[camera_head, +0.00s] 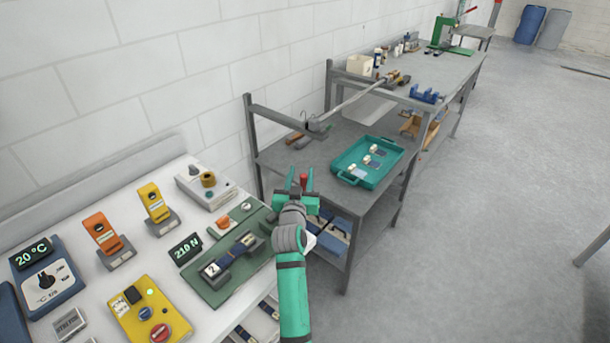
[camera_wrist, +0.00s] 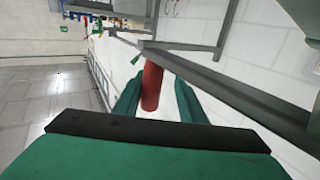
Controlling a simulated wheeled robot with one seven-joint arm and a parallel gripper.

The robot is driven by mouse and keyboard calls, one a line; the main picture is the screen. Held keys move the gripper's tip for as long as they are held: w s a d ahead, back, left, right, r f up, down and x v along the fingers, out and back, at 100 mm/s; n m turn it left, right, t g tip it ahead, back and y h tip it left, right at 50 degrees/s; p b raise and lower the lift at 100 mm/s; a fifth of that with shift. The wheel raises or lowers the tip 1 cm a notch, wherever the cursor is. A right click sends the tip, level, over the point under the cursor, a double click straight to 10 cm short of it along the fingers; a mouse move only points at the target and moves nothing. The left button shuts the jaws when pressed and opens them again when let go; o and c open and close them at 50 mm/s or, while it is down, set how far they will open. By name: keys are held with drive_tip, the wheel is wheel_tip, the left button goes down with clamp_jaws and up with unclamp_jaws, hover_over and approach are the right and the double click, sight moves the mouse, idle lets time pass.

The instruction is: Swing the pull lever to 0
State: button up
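A red cylindrical handle (camera_head: 303,178), probably the pull lever's grip, stands at the far right end of the green tester. It also shows in the wrist view (camera_wrist: 152,86). My gripper (camera_head: 301,180) is at it, with one green finger on each side. The fingers are apart, with a gap visible beside the handle; in the wrist view the gripper (camera_wrist: 157,95) looks closer to it on the left. The lever's lower part is hidden behind my gripper. The green tester (camera_head: 212,287) has a display (camera_head: 186,249) reading about 210 N. No lever scale is readable.
Orange (camera_head: 104,236) and yellow (camera_head: 155,205) stands, a yellow box (camera_head: 150,315) and a blue 20 °C unit (camera_head: 45,280) stand left on the white bench. A grey shelf (camera_head: 345,215) with a teal tray (camera_head: 387,178) lies just right of my gripper.

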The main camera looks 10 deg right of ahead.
drive_tip(key=shift+s+d, duration=0.1)
drive_tip(key=shift+d, duration=0.25)
drive_tip(key=shift+s, duration=0.2)
drive_tip(key=v, duration=1)
drive_tip(key=shift+a, duration=0.25)
